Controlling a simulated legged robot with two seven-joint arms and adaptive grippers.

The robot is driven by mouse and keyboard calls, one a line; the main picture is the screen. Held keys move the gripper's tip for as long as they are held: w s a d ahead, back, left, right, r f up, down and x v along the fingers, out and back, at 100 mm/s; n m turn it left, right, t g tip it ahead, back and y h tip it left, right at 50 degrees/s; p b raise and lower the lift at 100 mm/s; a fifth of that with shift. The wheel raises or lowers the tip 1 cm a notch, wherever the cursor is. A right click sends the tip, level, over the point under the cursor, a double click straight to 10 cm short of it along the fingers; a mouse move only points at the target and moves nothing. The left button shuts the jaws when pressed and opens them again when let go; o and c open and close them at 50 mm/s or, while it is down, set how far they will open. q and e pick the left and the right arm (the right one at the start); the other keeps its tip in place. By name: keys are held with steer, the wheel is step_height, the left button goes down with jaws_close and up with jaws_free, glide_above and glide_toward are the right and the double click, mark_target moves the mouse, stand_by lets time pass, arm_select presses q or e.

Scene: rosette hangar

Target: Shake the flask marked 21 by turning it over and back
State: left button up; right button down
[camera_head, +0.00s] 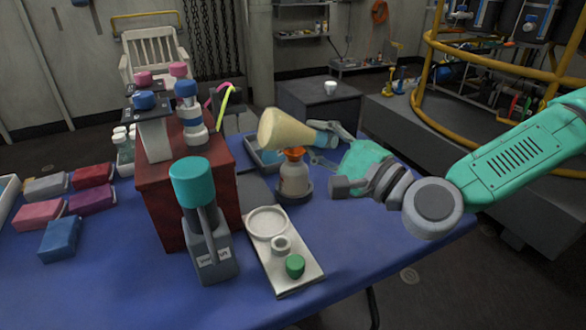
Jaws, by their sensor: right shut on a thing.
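My right gripper (330,139) comes in from the right and is shut on a flask (284,130) near its blue-capped neck. The flask is held above the blue table, lying almost on its side, with its wide base to the left and its neck to the right. Its contents look pale cream. No number is readable on it from here. My left gripper is not in view.
An orange-topped bottle (292,178) stands just below the flask. A white tray (303,272) with a green cap and a grey holder with a teal cylinder (193,182) stand in front. A red box (166,212) bears several capped vessels. Table room is free at right front.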

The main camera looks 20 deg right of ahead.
steer(key=n+g+p, duration=0.1)
steer(key=n+p, duration=0.1)
steer(key=p, duration=0.2)
steer(key=n+g+p, duration=0.1)
steer(key=n+p, duration=0.2)
steer(key=shift+r+n+p, duration=0.3)
steer(key=shift+r+p, duration=0.1)
steer(key=shift+f+n+g+h+p, duration=0.3)
steer(key=shift+n+g+h+p, duration=0.1)
steer(key=shift+n+p, duration=0.3)
steer(key=n+p, duration=0.1)
steer(key=n+h+p, duration=0.1)
steer(key=p, duration=0.1)
steer(key=n+g+p, duration=0.1)
steer(key=n+p, duration=0.1)
steer(key=shift+a+r+h, duration=0.1)
steer(key=shift+r+h, duration=0.15)
steer(key=shift+h, duration=0.15)
steer(key=shift+f+n+p, duration=0.1)
steer(key=shift+n+p, duration=0.3)
steer(key=shift+p, duration=0.1)
steer(key=shift+f+h, duration=0.15)
steer(key=shift+h, duration=0.25)
steer(key=shift+f+n, duration=0.1)
steer(key=shift+n, duration=0.2)
